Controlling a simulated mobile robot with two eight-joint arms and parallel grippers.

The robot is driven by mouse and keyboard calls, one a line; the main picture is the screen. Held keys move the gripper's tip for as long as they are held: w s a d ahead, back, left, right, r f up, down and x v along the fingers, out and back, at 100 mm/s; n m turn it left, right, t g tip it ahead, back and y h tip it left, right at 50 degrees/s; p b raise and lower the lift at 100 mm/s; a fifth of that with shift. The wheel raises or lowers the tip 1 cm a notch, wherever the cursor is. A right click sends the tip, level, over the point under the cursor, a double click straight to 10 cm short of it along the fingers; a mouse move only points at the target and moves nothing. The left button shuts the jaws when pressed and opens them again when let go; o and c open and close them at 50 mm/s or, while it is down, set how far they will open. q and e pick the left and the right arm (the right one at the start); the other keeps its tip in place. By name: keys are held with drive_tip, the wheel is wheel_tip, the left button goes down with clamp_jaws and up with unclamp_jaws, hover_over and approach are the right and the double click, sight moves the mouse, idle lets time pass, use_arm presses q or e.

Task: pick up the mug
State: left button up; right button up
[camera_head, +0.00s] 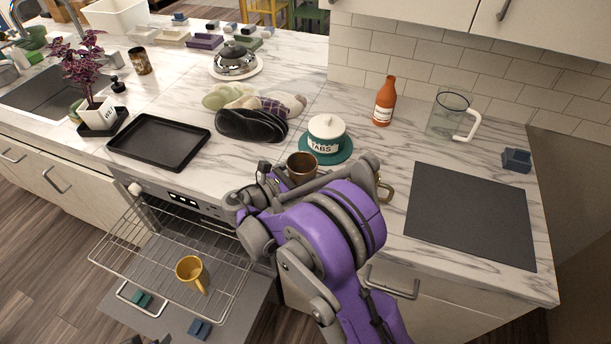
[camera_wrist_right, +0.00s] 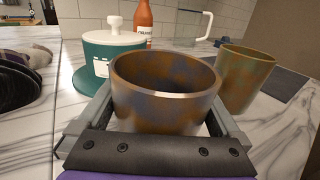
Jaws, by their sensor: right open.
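A brown, mottled mug (camera_head: 302,165) stands upright on the marble counter near its front edge. In the right wrist view the mug (camera_wrist_right: 165,95) sits between the open fingers of my right gripper (camera_wrist_right: 160,112), with one finger along each side; I cannot tell whether they touch it. In the head view my right gripper (camera_head: 295,182) is at the mug, partly hidden by my purple arm. A second greenish-brown mug (camera_wrist_right: 243,75) stands just right of it; its brass handle (camera_head: 386,191) shows past my arm. A yellow mug (camera_head: 190,270) is on the oven rack. My left gripper is not in view.
A green and white canister (camera_head: 326,134) stands close behind the mug. A red bottle (camera_head: 384,101) and a glass pitcher (camera_head: 448,116) are farther back. Dark mitts (camera_head: 250,125) and a black tray (camera_head: 160,141) lie left. The oven rack (camera_head: 150,262) juts out below the counter.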

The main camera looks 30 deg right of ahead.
drive_tip(key=shift+c, duration=0.3)
drive_tip(key=c, duration=1.4)
drive_tip(key=shift+c, duration=0.3)
drive_tip(key=shift+r, duration=0.1)
